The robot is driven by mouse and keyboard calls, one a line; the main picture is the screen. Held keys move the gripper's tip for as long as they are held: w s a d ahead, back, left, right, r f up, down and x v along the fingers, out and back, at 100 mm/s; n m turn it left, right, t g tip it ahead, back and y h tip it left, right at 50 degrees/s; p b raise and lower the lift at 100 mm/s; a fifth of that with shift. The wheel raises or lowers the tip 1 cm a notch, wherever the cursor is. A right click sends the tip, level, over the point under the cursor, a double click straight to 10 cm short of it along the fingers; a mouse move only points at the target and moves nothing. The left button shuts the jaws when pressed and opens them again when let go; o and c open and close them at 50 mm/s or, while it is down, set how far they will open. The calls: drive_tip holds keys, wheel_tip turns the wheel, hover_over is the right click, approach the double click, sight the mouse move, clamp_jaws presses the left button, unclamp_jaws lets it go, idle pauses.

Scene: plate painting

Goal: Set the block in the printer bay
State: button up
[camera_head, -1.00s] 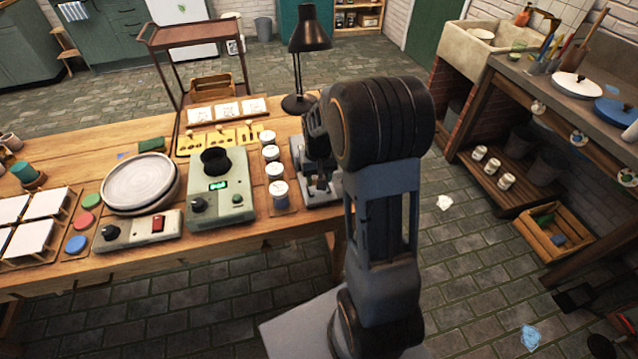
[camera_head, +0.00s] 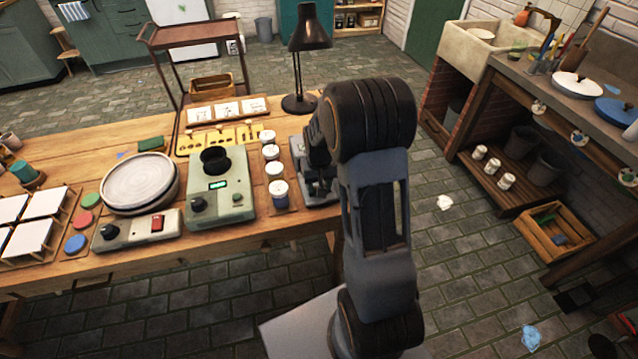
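A grey machine (camera_head: 298,147), which may be the printer, stands at the right end of the wooden table. My arm covers much of it, and I cannot make out its bay. My gripper (camera_head: 318,187) is low over this machine, dark and mostly hidden behind my own wrist. I cannot see whether its fingers are open or shut, or whether they hold anything. I cannot make out the block; it may be hidden by the gripper or arm.
Several small jars (camera_head: 278,188) stand in a column just left of the grey machine. A green device (camera_head: 232,206) with a dark cup and a round turntable (camera_head: 140,183) are further left. A black lamp (camera_head: 299,103) stands behind. White tiles (camera_head: 27,240) lie at far left.

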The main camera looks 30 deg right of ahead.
drive_tip(key=shift+s+f, duration=0.3)
drive_tip(key=shift+f, duration=0.3)
drive_tip(key=o, duration=0.8)
drive_tip(key=shift+o, duration=0.5)
wheel_tip(320, 180, up, 13)
drive_tip(key=p, duration=0.1)
drive_tip(key=shift+w, duration=0.3)
drive_tip(key=s+a+r+n+t, duration=0.1)
drive_tip(key=s+a+r, duration=0.1)
drive_tip(key=s+a, duration=0.3)
drive_tip(key=s+a+r+n+t, duration=0.1)
drive_tip(key=s+a+r+t, duration=0.1)
drive_tip(key=s, duration=0.9)
drive_tip(key=a+r, duration=0.1)
drive_tip(key=a, duration=0.1)
drive_tip(key=shift+a+r, duration=0.25)
drive_tip(key=shift+a, duration=0.1)
